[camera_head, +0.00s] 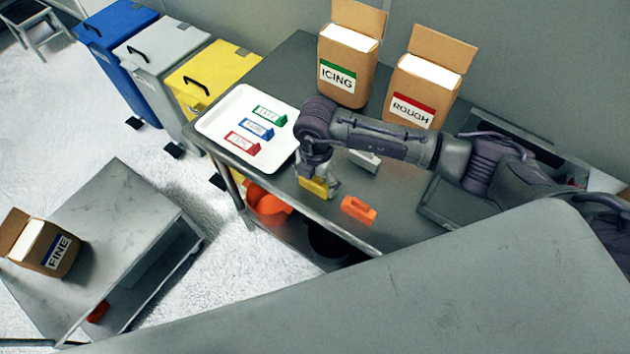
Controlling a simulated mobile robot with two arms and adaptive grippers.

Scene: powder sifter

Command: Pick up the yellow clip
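The yellow clip (311,187) lies on the grey table near its front edge, partly hidden by my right gripper. My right gripper (320,179) points down directly over the clip, with its fingers at the clip. Whether the fingers are closed on it cannot be made out at this size. An orange clip (358,210) lies to the right of the yellow one. A white clip (365,160) lies behind, partly hidden by my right forearm. My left gripper is not in view.
A white tray (213,127) holds green, blue and red labelled clips. The ICING box (346,66) and ROUGH box (420,90) stand at the back. Blue, grey and yellow bins stand at the left. A FINE box (42,245) sits on a separate low table (110,215).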

